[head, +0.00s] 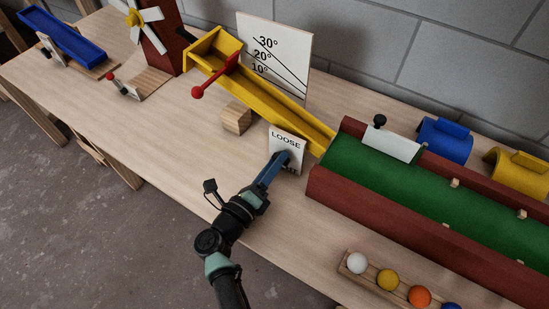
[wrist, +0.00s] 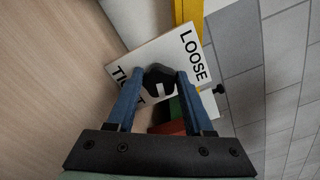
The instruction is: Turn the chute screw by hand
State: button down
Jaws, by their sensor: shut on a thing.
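The chute screw's black knob (wrist: 159,80) sits in front of a white plate (wrist: 178,52) marked LOOSE, with a second word starting "TI" partly hidden behind my gripper. My gripper (wrist: 160,88) is shut on the knob, one blue finger on each side of it. In the head view my gripper (head: 284,160) reaches the plate (head: 286,139) at the lower end of the yellow chute (head: 271,99), and the knob is hidden by the fingers. The chute slopes down to the right in front of an angle board (head: 276,55) marked 30°, 20° and 10°.
A green-floored trough (head: 400,178) with red walls lies right of the plate. A wooden block (head: 236,118) stands left of it. A ball rack (head: 385,281) sits at the front right. A red lever (head: 211,82) crosses the chute. Bare table (head: 165,125) lies to the left.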

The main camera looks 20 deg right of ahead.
jog(key=n+p, duration=0.2)
jog(key=n, duration=0.3)
jog(key=shift+f+n, duration=0.15)
jog(key=shift+n, duration=0.15)
jog(key=n+p, duration=0.1)
jog(key=n, duration=0.1)
jog(key=n+p, duration=0.1)
jog(key=n, duration=0.2)
jog(key=shift+s+f, duration=0.1)
jog(key=shift+f, duration=0.1)
jog(key=shift+n, duration=0.3)
jog(key=shift+c, duration=1.4)
grip_release()
jog(key=p+v, duration=0.2)
jog(key=v, duration=1.1)
jog(key=shift+r, duration=0.1)
